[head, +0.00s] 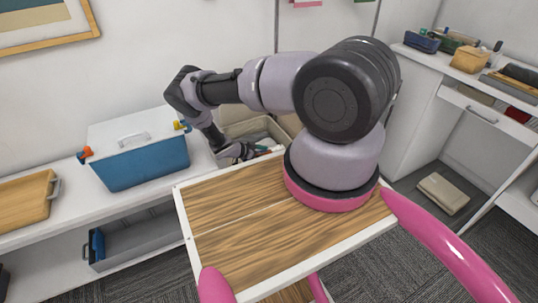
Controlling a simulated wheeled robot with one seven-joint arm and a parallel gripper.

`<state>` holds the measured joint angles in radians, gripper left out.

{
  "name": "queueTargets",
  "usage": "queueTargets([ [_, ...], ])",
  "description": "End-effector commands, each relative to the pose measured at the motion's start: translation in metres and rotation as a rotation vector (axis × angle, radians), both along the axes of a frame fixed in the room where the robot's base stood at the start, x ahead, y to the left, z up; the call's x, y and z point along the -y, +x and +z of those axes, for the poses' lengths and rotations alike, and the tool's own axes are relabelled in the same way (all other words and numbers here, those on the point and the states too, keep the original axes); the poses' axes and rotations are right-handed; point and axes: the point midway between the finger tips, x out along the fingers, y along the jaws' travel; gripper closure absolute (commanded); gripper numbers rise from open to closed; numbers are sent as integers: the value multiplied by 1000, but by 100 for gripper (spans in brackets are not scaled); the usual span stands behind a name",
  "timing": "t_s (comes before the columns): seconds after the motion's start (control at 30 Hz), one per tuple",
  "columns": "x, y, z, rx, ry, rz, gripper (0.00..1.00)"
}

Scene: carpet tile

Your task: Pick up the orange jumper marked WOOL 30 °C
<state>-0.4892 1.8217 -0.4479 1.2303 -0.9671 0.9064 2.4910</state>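I cannot make out an orange jumper or a WOOL 30 °C mark anywhere in the head view. My gripper (240,153) points down at the near edge of a beige open box (232,131) on the white counter. It is small and dark here, so I cannot tell whether its fingers are open or shut, or whether it touches anything. Small white, teal and red things (266,148) show beside it, partly hidden.
A blue cooler (150,165) with a white lid stands left of the box. A wooden case (25,200) is farther left; a grey bin (140,238) sits below. At right are a cluttered white desk, its open drawer (488,112) and a folded beige cloth (443,192).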

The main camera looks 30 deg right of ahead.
Motion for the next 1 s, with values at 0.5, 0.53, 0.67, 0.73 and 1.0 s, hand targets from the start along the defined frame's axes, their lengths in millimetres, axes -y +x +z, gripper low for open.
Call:
queueTargets([
  [0.5, 4, -4, -4, 0, 0, 2, 83],
  [0.53, 4, -4, -4, 0, 0, 2, 94],
  [0.67, 4, -4, -3, 0, -1, 2, 97],
  [0.73, 4, -4, -3, 0, -1, 2, 97],
  [1.0, 4, -3, 15, 2, -2, 3, 97],
])
